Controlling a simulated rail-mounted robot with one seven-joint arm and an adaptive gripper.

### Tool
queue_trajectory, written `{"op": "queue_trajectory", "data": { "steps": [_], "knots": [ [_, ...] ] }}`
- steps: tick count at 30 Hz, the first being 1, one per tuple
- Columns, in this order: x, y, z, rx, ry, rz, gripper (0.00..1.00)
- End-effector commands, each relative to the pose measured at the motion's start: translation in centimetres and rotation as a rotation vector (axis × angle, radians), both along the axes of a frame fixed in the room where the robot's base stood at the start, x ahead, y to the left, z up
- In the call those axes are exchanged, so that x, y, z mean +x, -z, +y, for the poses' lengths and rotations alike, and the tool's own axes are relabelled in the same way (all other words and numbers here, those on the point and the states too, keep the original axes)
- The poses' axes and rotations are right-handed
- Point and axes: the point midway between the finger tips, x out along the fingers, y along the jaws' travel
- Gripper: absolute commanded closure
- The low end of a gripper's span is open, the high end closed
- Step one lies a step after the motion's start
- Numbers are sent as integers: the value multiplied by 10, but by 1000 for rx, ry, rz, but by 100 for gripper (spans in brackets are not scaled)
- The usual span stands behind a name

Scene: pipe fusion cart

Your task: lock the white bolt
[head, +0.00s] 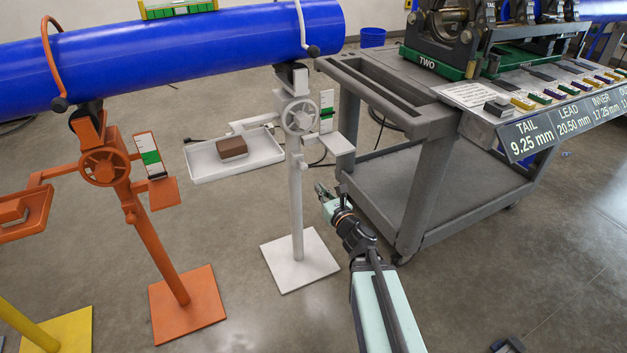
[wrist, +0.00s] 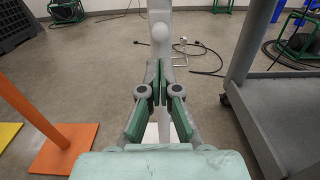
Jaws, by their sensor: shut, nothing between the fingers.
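The white stand (head: 297,215) stands upright on a square white base, with a white handwheel (head: 300,116) near its top. In the wrist view the white post (wrist: 160,12) rises at the top centre, and a round white knob, which looks like the white bolt (wrist: 160,32), faces me. Whether it is locked I cannot tell. My gripper (wrist: 154,75) is shut and empty, its fingertips together just below the knob in the picture. In the head view my gripper (head: 321,189) is right of the post, apart from it in the picture. My fingers hide part of the lower post.
A grey cart (head: 420,150) stands close on the right. An orange stand (head: 150,245) is on the left, with a yellow base (head: 60,330) beyond it. A blue pipe (head: 170,52) lies across the stands. A white tray with a brown block (head: 233,147) is behind the post.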

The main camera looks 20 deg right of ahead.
Motion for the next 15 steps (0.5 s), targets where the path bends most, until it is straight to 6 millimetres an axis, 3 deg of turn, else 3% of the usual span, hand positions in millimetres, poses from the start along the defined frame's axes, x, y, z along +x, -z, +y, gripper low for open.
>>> {"op": "queue_trajectory", "data": {
  "steps": [1, 15],
  "knots": [
    [-3, -8, -1, 2, -1, 3, 100],
    [-35, -5, -7, 1, -1, 3, 100]
  ]
}}
